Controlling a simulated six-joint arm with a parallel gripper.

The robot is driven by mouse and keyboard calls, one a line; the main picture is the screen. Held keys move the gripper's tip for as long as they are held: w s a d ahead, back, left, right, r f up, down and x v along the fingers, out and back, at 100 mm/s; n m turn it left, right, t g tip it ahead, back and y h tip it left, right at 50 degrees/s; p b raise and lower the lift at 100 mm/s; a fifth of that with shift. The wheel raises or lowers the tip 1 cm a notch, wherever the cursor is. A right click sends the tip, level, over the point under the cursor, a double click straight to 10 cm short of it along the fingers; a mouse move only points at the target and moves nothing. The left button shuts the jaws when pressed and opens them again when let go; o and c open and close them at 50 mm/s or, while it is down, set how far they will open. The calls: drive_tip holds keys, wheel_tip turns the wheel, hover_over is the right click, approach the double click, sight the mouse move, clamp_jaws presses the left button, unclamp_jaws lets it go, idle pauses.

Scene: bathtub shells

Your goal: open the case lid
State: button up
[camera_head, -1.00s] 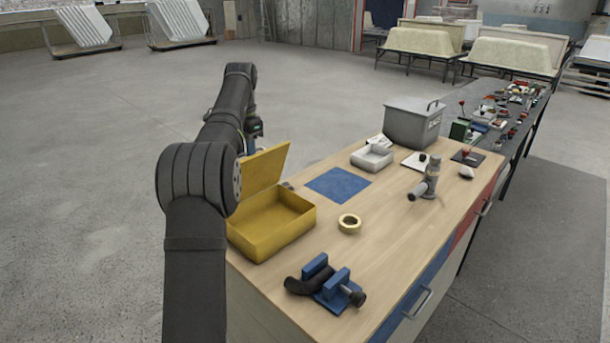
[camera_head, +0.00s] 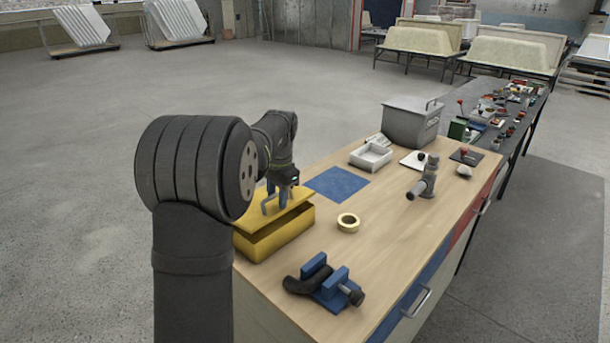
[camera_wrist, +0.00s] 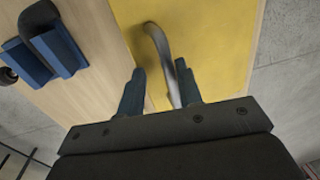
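The yellow case (camera_head: 285,236) stands at the left edge of the wooden bench. Its yellow lid (camera_head: 297,200) is low over the box, nearly shut, with a dark gap under its near edge. A grey bar handle (camera_head: 265,206) rises from the lid; it also shows in the wrist view (camera_wrist: 161,48). My gripper (camera_head: 278,203) is just above the lid, at the handle. In the wrist view my gripper (camera_wrist: 162,78) has its fingers apart, with the handle's lower part between them, close to the right finger. Contact with the handle cannot be told.
A tape roll (camera_head: 348,222) and a blue vise (camera_head: 328,285) holding a dark curved part lie near the case. A blue mat (camera_head: 336,184), white tray (camera_head: 371,157), grey bin (camera_head: 411,122) and upright metal tool (camera_head: 428,178) stand farther back. Bare wood lies between.

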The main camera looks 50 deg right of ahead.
drive_tip(key=shift+s+f+t, duration=0.4)
drive_tip(key=shift+s+f, duration=0.05)
drive_tip(key=shift+f, duration=0.1)
drive_tip(key=s+r, duration=0.3)
drive_tip(key=r, duration=1.4)
drive_tip(key=s+a+f+m+h, duration=0.1)
drive_tip(key=s+f+m, duration=0.2)
drive_tip(key=s, duration=0.5)
drive_tip(key=shift+a+f+h, duration=0.3)
drive_tip(key=shift+a+f, duration=0.05)
drive_tip(key=shift+f, duration=0.1)
